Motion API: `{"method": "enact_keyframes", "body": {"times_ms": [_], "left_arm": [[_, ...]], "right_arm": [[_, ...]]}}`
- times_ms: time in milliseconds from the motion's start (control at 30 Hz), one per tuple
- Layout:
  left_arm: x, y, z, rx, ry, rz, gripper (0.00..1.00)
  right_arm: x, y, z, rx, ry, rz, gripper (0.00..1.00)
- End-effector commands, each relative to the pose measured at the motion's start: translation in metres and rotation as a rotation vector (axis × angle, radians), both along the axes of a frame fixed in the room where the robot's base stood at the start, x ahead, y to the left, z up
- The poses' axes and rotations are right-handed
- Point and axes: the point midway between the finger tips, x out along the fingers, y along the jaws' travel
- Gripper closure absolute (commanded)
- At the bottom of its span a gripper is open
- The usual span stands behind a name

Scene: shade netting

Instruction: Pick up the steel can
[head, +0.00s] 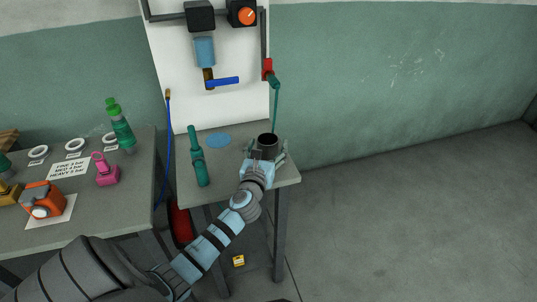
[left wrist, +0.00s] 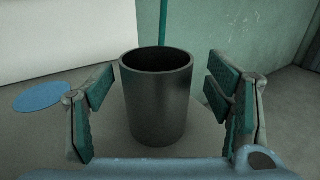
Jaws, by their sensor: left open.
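The steel can (head: 268,142) is a dark grey open-topped cylinder standing upright near the right side of the small grey table (head: 222,189). In the left wrist view the can (left wrist: 157,100) stands between the two fingers of my left gripper (left wrist: 160,112), with a visible gap on each side. My left gripper (head: 265,155) is open around the can, coming from the front. The can's lower part is hidden by the gripper in the head view. My right gripper does not show.
A thin green pole (head: 276,105) rises behind the can. A white panel (head: 175,70) with a blue-handled valve (head: 222,82) stands behind. Open floor lies right.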

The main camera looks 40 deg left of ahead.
Motion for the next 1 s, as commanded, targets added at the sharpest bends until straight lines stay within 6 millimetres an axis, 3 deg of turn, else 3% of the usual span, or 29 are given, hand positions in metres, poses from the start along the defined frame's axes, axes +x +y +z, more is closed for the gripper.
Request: {"method": "enact_keyframes", "body": {"times_ms": [100, 300, 667, 867, 1000], "left_arm": [[0.014, 0.008, -0.002, 0.001, 0.000, 0.003, 0.27], [0.016, 0.009, -0.002, 0.000, 0.002, 0.002, 0.27], [0.016, 0.009, -0.002, 0.000, 0.001, 0.002, 0.80], [0.015, 0.010, 0.000, 0.000, 0.001, 0.003, 0.80], [0.015, 0.010, 0.024, 0.001, 0.000, 0.003, 0.80]], "right_arm": [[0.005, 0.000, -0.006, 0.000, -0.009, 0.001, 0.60], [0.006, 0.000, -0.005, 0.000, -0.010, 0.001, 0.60], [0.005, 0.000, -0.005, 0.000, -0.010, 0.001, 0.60], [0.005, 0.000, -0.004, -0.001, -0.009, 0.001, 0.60], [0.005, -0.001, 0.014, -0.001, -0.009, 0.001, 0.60]]}}
